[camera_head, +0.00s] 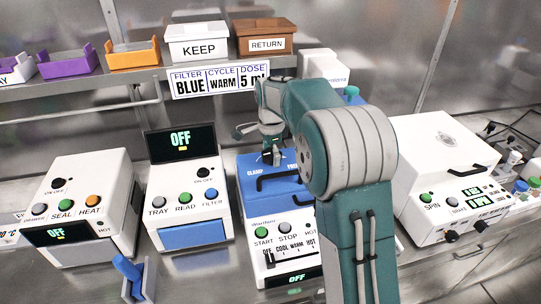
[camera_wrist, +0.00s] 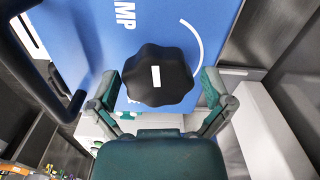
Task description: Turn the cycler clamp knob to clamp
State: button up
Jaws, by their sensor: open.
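The cycler (camera_head: 262,222) is a white machine with a blue lid (camera_head: 272,196) in the middle of the bench in the head view. Its black lobed clamp knob (camera_wrist: 158,75) fills the centre of the wrist view, with a white mark on its face. A white arc and the letters "MP" are printed on the blue lid beside it. My gripper (camera_wrist: 161,88) is open, with one finger on each side of the knob's lower part; I cannot tell whether they touch it. In the head view my gripper (camera_head: 268,148) is above the lid's back, and my arm hides part of the cycler.
A black lid handle (camera_wrist: 45,62) runs close by on the left in the wrist view. A sealer (camera_head: 85,195) and a reader (camera_head: 185,195) stand to the left, a spinner (camera_head: 440,165) to the right. A shelf with bins (camera_head: 197,42) is behind.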

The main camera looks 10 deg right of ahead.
aim_at(271, 153)
notch_tip(271, 153, up, 12)
dwell(0.4)
jog(key=shift+f, duration=0.1)
jog(key=s+r+n+t, duration=0.2)
jog(key=s+n, duration=0.2)
jog(key=s, duration=0.5)
jog(key=s+r+n+t, duration=0.1)
jog(key=s+r+n, duration=0.25)
jog(key=s, duration=0.45)
jog(key=s+f+n+t, duration=0.1)
jog(key=s+f+n, duration=0.3)
jog(key=s, duration=0.4)
jog(key=s+f+n+t, duration=0.1)
jog(key=s+f+n, duration=0.3)
jog(key=s, duration=0.4)
jog(key=shift+f+n+t, duration=0.3)
jog(key=shift+f+n, duration=0.05)
jog(key=shift+n, duration=0.1)
jog(key=shift+s, duration=0.1)
